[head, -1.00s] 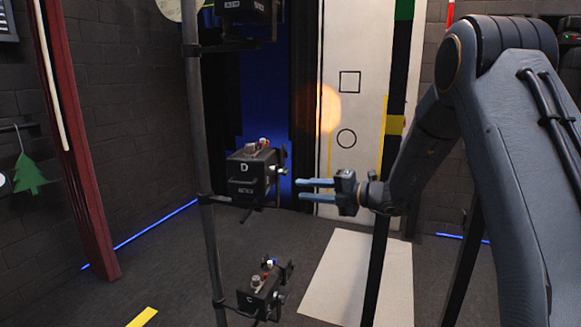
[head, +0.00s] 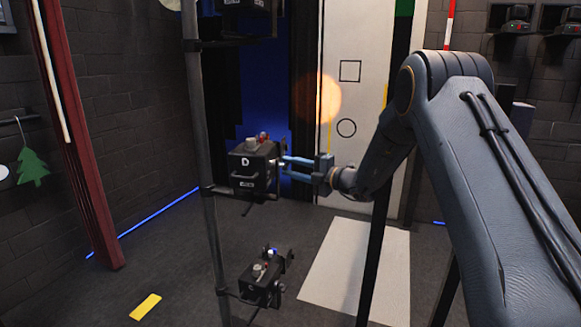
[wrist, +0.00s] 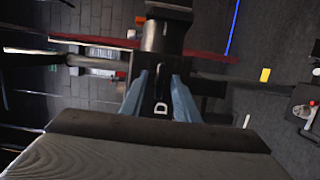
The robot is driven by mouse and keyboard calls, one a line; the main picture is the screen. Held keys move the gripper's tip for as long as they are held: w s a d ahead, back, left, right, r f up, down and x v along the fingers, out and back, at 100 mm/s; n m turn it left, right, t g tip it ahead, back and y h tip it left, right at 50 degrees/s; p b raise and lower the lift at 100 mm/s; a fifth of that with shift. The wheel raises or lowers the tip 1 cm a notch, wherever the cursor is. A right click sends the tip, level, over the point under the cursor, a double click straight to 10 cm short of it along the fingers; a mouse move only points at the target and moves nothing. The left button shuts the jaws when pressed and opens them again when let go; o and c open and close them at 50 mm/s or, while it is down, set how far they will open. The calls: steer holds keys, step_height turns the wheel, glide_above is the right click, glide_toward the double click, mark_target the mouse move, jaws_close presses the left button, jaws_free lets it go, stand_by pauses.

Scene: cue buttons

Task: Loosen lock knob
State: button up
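The black lamp unit marked D (head: 250,173) is clamped on a dark vertical pole (head: 208,205), with a small red and a pale fitting on top. My gripper (head: 284,168) is at its right side, blue fingers spread apart and pointing left at the unit.
A similar lamp unit (head: 262,280) hangs lower on the pole, and another (head: 246,18) is above. A dark stand leg (head: 374,255) rises just right of my gripper. A white panel (head: 355,268) and a yellow strip (head: 145,306) lie on the floor.

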jaws_close()
steer(key=shift+f+b, duration=0.1)
steer(key=shift+b, duration=0.3)
steer(key=n+g+y+b, duration=0.2)
steer(key=n+b, duration=0.6)
steer(key=n, duration=0.1)
steer(key=n+g+y+b, duration=0.3)
steer(key=n+b, duration=0.6)
steer(key=w+n+g+y+b, duration=0.1)
steer(key=n+g+y+b, duration=0.1)
steer(key=n+b, duration=0.6)
steer(key=shift+d+f+n+g, duration=0.15)
steer(key=shift+f+n+g, duration=0.25)
steer(key=shift+n+g, duration=0.15)
steer(key=shift+g, duration=0.25)
steer(key=shift+n, duration=0.25)
